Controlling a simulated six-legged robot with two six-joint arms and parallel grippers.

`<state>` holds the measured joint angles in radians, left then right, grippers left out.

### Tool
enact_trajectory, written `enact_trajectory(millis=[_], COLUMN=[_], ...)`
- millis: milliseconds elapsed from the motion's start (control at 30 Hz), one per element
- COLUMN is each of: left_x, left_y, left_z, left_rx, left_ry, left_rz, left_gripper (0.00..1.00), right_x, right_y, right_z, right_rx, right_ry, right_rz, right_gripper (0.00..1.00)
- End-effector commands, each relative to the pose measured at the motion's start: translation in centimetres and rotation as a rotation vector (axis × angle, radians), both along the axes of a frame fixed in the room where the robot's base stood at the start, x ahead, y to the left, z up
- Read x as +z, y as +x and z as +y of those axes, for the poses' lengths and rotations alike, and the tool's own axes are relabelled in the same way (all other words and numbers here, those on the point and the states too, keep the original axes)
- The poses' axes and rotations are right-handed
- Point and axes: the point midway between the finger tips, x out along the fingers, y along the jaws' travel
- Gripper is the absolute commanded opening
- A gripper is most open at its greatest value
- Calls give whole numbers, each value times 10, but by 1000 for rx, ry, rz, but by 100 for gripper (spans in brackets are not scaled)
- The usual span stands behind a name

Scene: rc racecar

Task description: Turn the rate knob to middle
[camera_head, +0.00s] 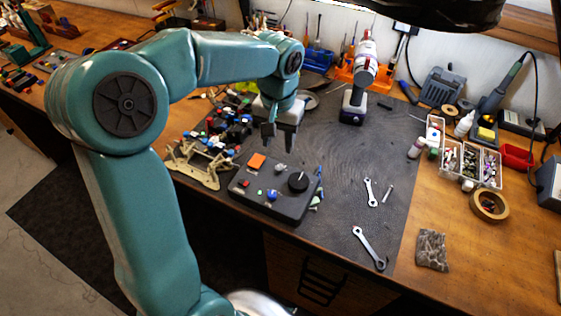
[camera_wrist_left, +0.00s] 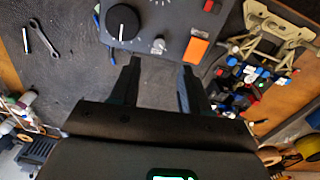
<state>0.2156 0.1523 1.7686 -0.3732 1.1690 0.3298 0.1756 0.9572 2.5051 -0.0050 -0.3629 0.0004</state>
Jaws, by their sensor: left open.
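A dark control box (camera_head: 262,200) lies on the grey mat. A large black knob (camera_head: 298,182) with a white pointer line stands near its right end. In the left wrist view this knob (camera_wrist_left: 123,21) has its line pointing down in the picture, towards the gripper side. A small pale knob (camera_wrist_left: 158,46) with dial marks sits beside it. I cannot read which is the rate knob. My left gripper (camera_head: 279,143) is open and empty above the box's far edge, touching neither knob. It also shows in the left wrist view (camera_wrist_left: 160,74). My right gripper is out of view.
The box carries an orange switch (camera_head: 257,161), a red button (camera_head: 244,183) and a blue button (camera_head: 271,195). A tan frame (camera_head: 195,170) stands close to its left. Wrenches (camera_head: 369,248) lie right. A drill (camera_head: 360,80) stands behind. The mat between is clear.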

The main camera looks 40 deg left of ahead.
Motion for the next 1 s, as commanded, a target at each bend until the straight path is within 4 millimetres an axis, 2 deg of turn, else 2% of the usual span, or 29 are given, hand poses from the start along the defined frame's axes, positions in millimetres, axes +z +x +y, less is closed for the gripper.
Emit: enact_trajectory(millis=[33,200,400,533,800,933,1000], left_x=[-13,-50,-79,-86,-88,-88,-87], left_y=[-2,0,2,3,4,4,4], left_z=[0,0,-1,-1,-1,-1,-1], left_rx=[0,1,0,0,0,0,0], left_ry=[-2,-1,-2,0,0,-1,-1], left_rz=[8,5,4,1,0,0,0], left_gripper=[46,46,46,46,46,4,0], right_x=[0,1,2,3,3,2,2], right_y=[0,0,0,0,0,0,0], right_z=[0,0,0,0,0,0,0], right_rx=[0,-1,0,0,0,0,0], right_ry=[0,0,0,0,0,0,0], right_rz=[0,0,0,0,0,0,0], right_gripper=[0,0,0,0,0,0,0])
